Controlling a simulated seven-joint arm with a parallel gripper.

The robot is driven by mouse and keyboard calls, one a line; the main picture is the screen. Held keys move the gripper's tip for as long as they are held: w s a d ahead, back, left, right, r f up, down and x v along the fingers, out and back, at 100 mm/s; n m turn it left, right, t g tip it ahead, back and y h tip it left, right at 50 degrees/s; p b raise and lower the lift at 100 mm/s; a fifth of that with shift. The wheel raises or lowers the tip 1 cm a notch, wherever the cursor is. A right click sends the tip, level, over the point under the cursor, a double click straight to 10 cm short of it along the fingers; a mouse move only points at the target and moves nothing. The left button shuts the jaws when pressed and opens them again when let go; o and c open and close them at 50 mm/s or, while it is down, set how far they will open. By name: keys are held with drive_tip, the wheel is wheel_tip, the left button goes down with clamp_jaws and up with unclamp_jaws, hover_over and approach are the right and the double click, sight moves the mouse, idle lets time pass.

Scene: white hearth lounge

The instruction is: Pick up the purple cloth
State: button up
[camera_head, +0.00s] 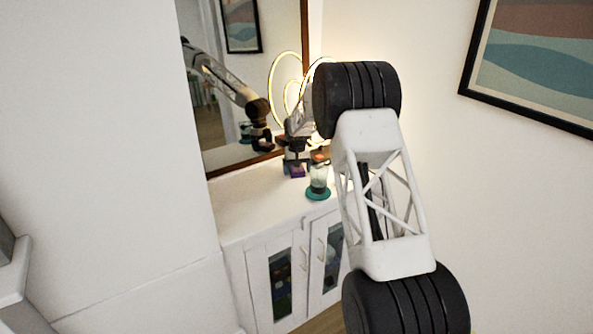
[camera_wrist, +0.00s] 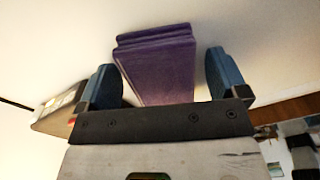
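The purple cloth (camera_wrist: 157,65) is a folded, block-shaped stack in the upper middle of the wrist view. In the head view it is a small purple patch (camera_head: 297,171) on the white cabinet top, beneath my gripper. My gripper (camera_wrist: 165,78) is open, with one blue finger on each side of the cloth. A gap shows between the cloth and the right finger; the left finger is very near the cloth's edge, and I cannot tell whether it touches. In the head view my gripper (camera_head: 293,160) is small and partly hidden by my arm.
A clear glass (camera_head: 319,181) stands on a teal coaster (camera_head: 318,194) just right of the cloth. A wood-framed mirror (camera_head: 237,162) rises behind the cabinet (camera_head: 245,205). A looped lamp (camera_head: 285,75) glows behind my arm. The cabinet top's left part is clear.

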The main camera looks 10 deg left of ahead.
sight(296, 168)
drive_tip(key=c, duration=0.9)
drive_tip(key=shift+c, duration=0.2)
drive_tip(key=shift+r, duration=0.1)
drive_tip(key=shift+r, duration=0.65)
drive_tip(key=shift+s+a+r, duration=0.1)
drive_tip(key=shift+s+r, duration=0.05)
drive_tip(key=shift+r, duration=0.35)
drive_tip(key=shift+s+a+r, duration=0.1)
drive_tip(key=shift+s+r, duration=0.05)
drive_tip(key=shift+r, duration=0.35)
drive_tip(key=s+a, duration=0.2)
drive_tip(key=s, duration=0.2)
drive_tip(key=s+a, duration=0.3)
drive_tip(key=s, duration=0.2)
drive_tip(key=s+a, duration=0.3)
drive_tip(key=s, duration=0.2)
drive_tip(key=shift+s, duration=0.15)
drive_tip(key=shift+s+a, duration=0.15)
drive_tip(key=shift+s, duration=0.25)
